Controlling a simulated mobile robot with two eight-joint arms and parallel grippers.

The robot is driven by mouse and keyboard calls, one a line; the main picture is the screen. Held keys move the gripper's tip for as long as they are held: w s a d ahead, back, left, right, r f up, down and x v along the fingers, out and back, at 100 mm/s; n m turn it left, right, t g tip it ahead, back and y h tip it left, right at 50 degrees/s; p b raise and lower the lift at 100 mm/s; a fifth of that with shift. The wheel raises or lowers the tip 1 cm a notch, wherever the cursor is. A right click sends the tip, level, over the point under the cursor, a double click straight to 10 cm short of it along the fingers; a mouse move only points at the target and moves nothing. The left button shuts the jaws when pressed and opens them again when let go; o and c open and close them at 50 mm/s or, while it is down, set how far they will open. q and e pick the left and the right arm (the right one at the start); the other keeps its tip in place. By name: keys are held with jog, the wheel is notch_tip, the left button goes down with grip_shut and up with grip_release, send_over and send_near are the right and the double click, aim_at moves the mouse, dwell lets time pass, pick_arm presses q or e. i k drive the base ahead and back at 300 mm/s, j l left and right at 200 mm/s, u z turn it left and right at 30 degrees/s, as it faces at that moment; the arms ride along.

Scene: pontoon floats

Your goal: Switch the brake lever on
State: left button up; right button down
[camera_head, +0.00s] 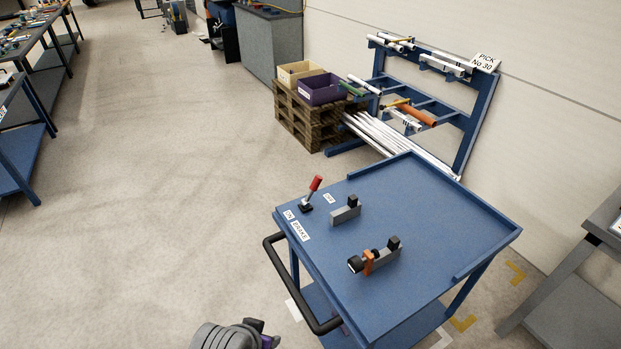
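The brake lever (314,187) stands at the left side of a blue cart top (430,220). It has a red grip and a small black base. It leans up and to the right in the picture, toward the OFF label (328,198). The ON label (289,214) and BRAKE label (300,231) lie on the other side of the base. My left gripper (266,337) is low at the bottom edge, well apart from the lever. Its fingers are partly cut off, so its opening is unclear. My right gripper is not in view.
A black push handle (279,277) sticks out from the cart's near left side. Two grey brackets with black blocks (345,210) (385,258) stand on the top, one with an orange clamp. A rack with pipes (420,90) stands behind. Floor to the left is clear.

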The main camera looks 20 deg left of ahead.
aim_at(314, 185)
jog(key=i+j, duration=0.15)
jog(key=j, duration=0.2)
jog(key=i+j, duration=0.15)
jog(key=j, duration=0.15)
jog(key=i+j, duration=0.25)
jog(key=i, duration=0.25)
